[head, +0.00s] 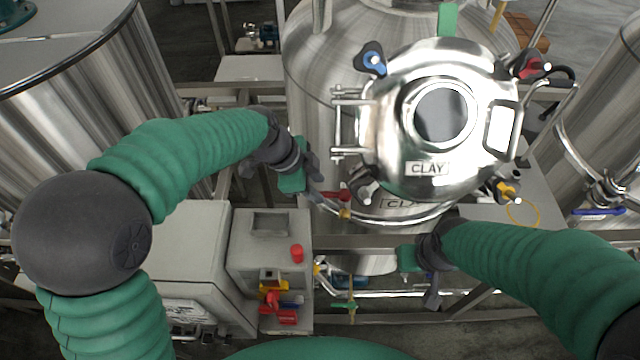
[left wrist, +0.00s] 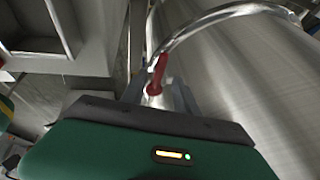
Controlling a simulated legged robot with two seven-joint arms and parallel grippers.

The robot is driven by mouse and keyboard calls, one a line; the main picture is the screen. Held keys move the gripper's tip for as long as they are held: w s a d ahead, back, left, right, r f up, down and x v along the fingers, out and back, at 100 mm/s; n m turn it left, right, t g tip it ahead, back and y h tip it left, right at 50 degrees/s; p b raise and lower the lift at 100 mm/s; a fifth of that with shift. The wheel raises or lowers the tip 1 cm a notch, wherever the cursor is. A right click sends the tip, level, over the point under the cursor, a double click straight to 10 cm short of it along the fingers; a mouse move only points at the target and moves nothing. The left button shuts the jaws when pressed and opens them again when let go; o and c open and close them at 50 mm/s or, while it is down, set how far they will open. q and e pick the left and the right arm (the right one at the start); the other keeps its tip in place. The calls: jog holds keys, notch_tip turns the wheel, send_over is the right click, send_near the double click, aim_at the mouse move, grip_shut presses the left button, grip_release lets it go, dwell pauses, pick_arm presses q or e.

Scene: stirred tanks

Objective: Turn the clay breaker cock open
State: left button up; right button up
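The clay tank (head: 425,120) is a steel vessel with a round hinged lid and CLAY labels. A small cock with a red handle (head: 336,195) and a brass-coloured end sits at its lower left front. My left gripper (head: 322,190) is right at this cock. In the left wrist view the red handle (left wrist: 157,74) stands up just beyond my left gripper (left wrist: 160,98), whose fingers look apart on either side of it; contact cannot be told. My right gripper (head: 433,292) hangs below the tank's front, away from the cock, its fingers hardly visible.
A grey control box (head: 270,245) with a red button and a red lever stands at front left. A frame rail (head: 370,242) runs below the tank, with pipes and a green-handled valve (head: 344,306) under it. Other steel tanks stand left and right. A curved pipe (left wrist: 215,14) passes beyond the handle.

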pick_arm(q)
jog(key=shift+w+d+f, duration=0.2)
jog(key=shift+d+f, duration=0.05)
jog(key=shift+f, duration=0.85)
jog(key=shift+a, duration=0.2)
jog(key=shift+s, duration=0.1)
jog(key=shift+c, duration=0.7)
jog(key=shift+d, duration=0.2)
grip_shut()
jog(key=shift+r, duration=0.15)
